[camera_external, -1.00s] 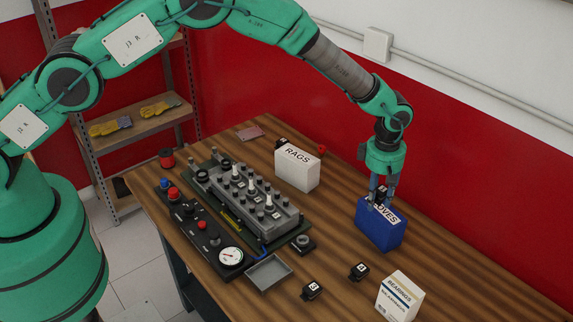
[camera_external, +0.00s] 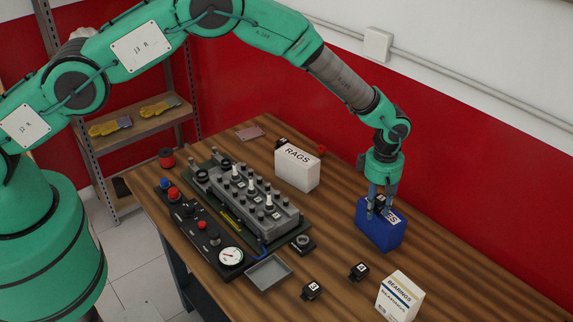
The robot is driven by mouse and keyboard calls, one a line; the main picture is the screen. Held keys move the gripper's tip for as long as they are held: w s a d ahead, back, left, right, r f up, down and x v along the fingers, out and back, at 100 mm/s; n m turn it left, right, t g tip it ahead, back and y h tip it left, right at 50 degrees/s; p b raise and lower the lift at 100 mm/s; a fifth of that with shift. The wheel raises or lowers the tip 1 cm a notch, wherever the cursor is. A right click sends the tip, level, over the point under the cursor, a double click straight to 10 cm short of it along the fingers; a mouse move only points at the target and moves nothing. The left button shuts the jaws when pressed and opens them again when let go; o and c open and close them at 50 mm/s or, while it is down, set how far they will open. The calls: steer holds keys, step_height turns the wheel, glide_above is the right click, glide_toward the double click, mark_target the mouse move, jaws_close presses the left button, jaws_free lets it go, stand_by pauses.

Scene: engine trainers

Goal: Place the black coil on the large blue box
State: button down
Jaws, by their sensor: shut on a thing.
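The large blue box (camera_external: 379,232), labelled as gloves, stands on the wooden table at the right. My gripper (camera_external: 379,204) points straight down at the top of this box. It is shut on a black coil (camera_external: 380,200), which is small and partly hidden by the fingers. The coil is at the box's top; I cannot tell whether it touches it. Two other black coils with white labels lie on the table in front of the box, one nearer (camera_external: 358,271) and one farther left (camera_external: 312,291).
A white rags box (camera_external: 297,168) stands behind and left of the blue box. A white bearings box (camera_external: 399,297) is at the front right. The engine trainer (camera_external: 247,203) and a grey tray (camera_external: 269,272) fill the left. The table right of the blue box is clear.

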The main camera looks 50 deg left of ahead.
mark_target(377, 201)
steer(key=shift+f, duration=0.2)
steer(key=c, duration=1.3)
jaws_free()
steer(key=shift+o, duration=0.2)
steer(key=shift+r, duration=0.25)
step_height(377, 201, up, 11)
steer(key=shift+s+f+b, duration=0.1)
steer(key=shift+s+b, duration=0.05)
steer(key=shift+b, duration=0.85)
steer(key=shift+r, duration=0.55)
